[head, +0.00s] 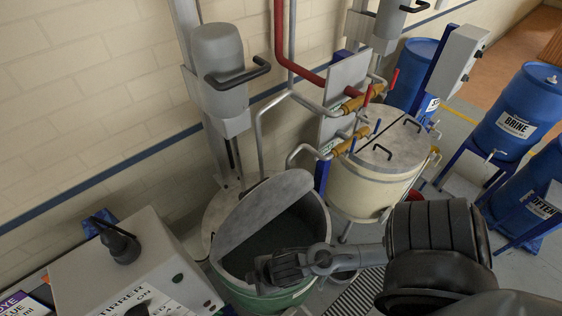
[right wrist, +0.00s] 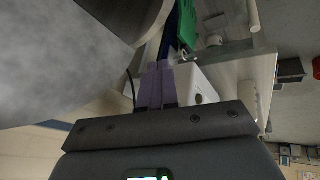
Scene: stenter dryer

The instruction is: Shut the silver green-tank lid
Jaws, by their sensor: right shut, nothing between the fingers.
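The green tank (head: 272,299) stands at the lower middle of the head view, with its dark inside showing. Its silver lid (head: 258,208) is tilted up along the far left side of the opening, so the tank is partly uncovered. My right gripper (head: 258,272) is over the near side of the tank opening, below and apart from the lid in the picture. In the right wrist view its two fingers (right wrist: 156,84) are together and empty. A large grey mottled surface, probably the lid (right wrist: 60,60), fills the left of that view. My left gripper is not in view.
A cream tank (head: 365,190) with a closed two-handled lid stands behind to the right, with pipes around it. A grey control box (head: 130,270) stands at the lower left. A stirrer motor (head: 219,70) hangs on a column behind the green tank. Blue drums (head: 516,110) stand at the right.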

